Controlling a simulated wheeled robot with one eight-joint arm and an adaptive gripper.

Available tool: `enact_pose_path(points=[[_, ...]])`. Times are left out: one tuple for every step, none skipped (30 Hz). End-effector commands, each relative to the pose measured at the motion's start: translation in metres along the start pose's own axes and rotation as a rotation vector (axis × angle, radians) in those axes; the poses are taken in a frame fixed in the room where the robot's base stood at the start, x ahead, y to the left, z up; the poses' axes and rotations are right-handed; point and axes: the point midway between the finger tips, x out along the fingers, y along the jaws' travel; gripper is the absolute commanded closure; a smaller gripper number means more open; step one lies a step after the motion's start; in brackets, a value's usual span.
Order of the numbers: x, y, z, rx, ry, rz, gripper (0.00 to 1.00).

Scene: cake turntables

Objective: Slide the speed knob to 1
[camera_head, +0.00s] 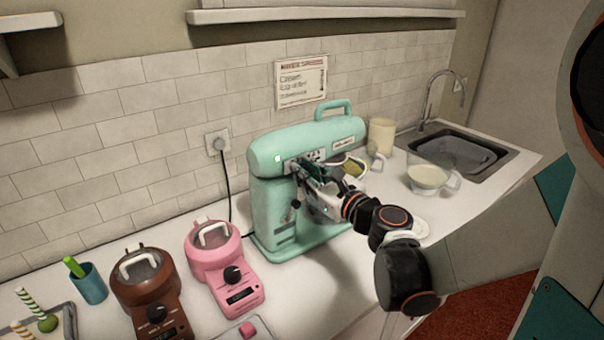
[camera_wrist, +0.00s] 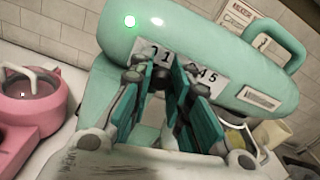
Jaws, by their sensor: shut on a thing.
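The mint green stand mixer (camera_head: 290,146) stands on the counter by the tiled wall, and its head fills much of the wrist view (camera_wrist: 225,40). The knob's exact position cannot be read. A green light (camera_wrist: 130,21) glows on the mixer head.
Pink (camera_head: 214,255) and brown (camera_head: 143,280) appliances stand left of the mixer. A glass jug (camera_head: 430,178), a cream pitcher (camera_head: 381,137) and a sink (camera_head: 462,150) are to the right. A notice (camera_head: 301,82) hangs above the mixer.

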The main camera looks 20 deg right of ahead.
Motion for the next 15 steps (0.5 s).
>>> enact_pose_path(points=[[-0.0002,0.0009,0.0002,0.000,0.000,0.002,1.00],[-0.0002,0.0010,0.0002,0.000,0.000,0.002,1.00],[-0.0003,0.0010,0.0002,-0.001,0.000,0.002,0.74],[-0.0003,0.0011,0.0002,-0.001,0.000,0.002,0.67],[-0.0003,0.0011,0.0002,-0.001,0.000,0.002,0.61],[-0.0003,0.0011,0.0002,-0.001,0.000,0.002,0.61],[-0.0003,0.0011,0.0002,-0.001,0.000,0.002,0.61],[-0.0003,0.0011,0.0002,0.000,0.000,0.002,0.61],[-0.0003,0.0011,0.0002,0.000,0.000,0.002,0.61],[-0.0003,0.0010,0.0002,0.000,0.000,0.002,0.61],[-0.0003,0.0010,0.0001,0.000,0.000,0.002,0.61],[-0.0003,0.0010,0.0001,0.000,0.000,0.002,0.61],[-0.0003,0.0010,0.0001,0.000,0.000,0.002,0.61],[-0.0005,0.0010,0.0001,0.000,0.000,0.002,0.61],[-0.0014,0.0009,0.0001,0.000,0.000,0.001,0.61]])
